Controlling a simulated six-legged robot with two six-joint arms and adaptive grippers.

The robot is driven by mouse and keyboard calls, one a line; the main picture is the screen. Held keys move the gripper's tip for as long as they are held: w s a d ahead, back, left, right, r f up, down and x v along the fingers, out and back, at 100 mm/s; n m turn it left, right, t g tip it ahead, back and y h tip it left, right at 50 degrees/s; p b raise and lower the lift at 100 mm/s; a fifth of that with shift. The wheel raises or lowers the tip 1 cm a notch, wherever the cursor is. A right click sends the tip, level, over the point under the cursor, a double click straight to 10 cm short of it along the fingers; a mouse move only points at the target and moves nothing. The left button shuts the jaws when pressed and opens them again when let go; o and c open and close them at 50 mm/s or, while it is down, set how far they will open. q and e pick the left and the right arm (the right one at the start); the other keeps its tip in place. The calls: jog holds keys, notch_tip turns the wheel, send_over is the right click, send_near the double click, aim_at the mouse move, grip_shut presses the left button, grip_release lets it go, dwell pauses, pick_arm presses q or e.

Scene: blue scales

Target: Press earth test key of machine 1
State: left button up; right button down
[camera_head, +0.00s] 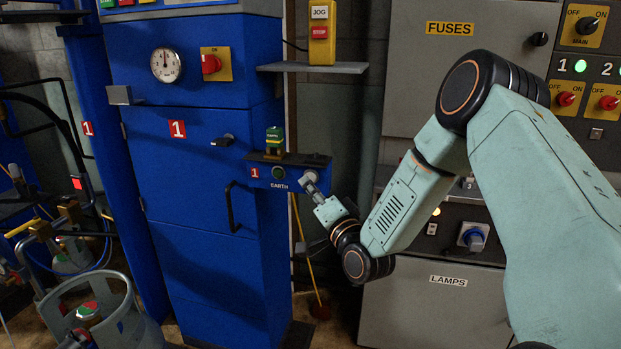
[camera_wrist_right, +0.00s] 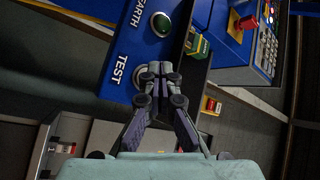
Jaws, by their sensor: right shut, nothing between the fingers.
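Machine 1 is the tall blue cabinet (camera_head: 185,200) with a red "1" plate. A small blue earth box (camera_head: 268,175) on its right side has a green lamp (camera_head: 278,172) and an "EARTH" label. In the right wrist view the "TEST" label (camera_wrist_right: 119,70) lies beside a round metal-rimmed test key (camera_wrist_right: 138,76), partly hidden by the fingers. My right gripper (camera_wrist_right: 160,68) is shut and empty, its tips in front of the box near the key. In the head view it (camera_head: 313,186) covers the box's right end. I cannot tell whether the tips touch the key.
A green and yellow carton (camera_head: 275,140) stands on the earth box. A shelf (camera_head: 312,67) with a yellow jog and stop box (camera_head: 322,32) is above. A grey fuse and lamp cabinet (camera_head: 430,315) stands behind my right arm. A gas bottle (camera_head: 100,318) is at lower left.

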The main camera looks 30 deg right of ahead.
dwell(0.6)
jog(key=shift+w+d, duration=0.25)
jog(key=shift+d, duration=0.1)
jog(key=shift+w+d, duration=0.25)
dwell(0.7)
jog(key=shift+s+a, duration=0.1)
dwell(0.3)
jog(key=shift+s+a, duration=0.45)
jog(key=shift+a, duration=0.05)
jog(key=shift+s+a, duration=1.6)
jog(key=shift+a, duration=0.3)
